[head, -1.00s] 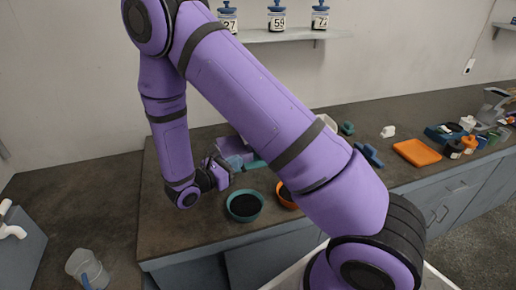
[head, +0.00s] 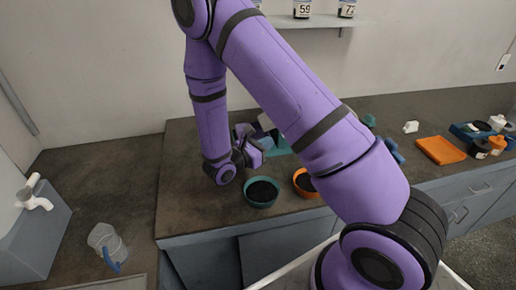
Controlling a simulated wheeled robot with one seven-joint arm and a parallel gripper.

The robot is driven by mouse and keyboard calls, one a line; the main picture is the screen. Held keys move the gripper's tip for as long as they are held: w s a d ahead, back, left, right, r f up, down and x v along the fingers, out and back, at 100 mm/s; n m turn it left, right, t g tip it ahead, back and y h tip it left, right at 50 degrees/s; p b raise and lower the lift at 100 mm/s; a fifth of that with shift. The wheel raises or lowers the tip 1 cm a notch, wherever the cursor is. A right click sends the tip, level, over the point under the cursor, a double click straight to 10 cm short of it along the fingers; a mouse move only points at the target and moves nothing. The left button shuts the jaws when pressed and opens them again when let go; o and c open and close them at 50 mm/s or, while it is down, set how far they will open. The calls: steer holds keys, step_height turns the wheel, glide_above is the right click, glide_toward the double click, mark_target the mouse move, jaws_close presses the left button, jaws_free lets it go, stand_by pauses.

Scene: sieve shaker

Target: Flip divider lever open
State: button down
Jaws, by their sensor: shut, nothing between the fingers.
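A divider with teal and purple parts (head: 281,147) stands on the dark worktop behind my gripper, partly hidden by my arm. I cannot make out its lever; it is hidden or too small to tell. My gripper (head: 266,146) is shut and empty at the divider's front left. Whether it touches the divider I cannot tell. A teal bowl with dark contents (head: 262,192) sits on the worktop in front of my gripper. An orange bowl with dark contents (head: 304,183) sits to its right, partly behind my arm.
The worktop (head: 185,205) is clear to the left. An orange tray (head: 441,149) and several small items lie at the right. Jars (head: 303,9) stand on a wall shelf.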

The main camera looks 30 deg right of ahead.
steer(key=w+d, duration=0.1)
steer(key=d, duration=0.6)
steer(key=shift+w+d, duration=0.25)
steer(key=shift+d, duration=0.05)
steer(key=shift+d+t, duration=0.1)
steer(key=shift+t, duration=0.2)
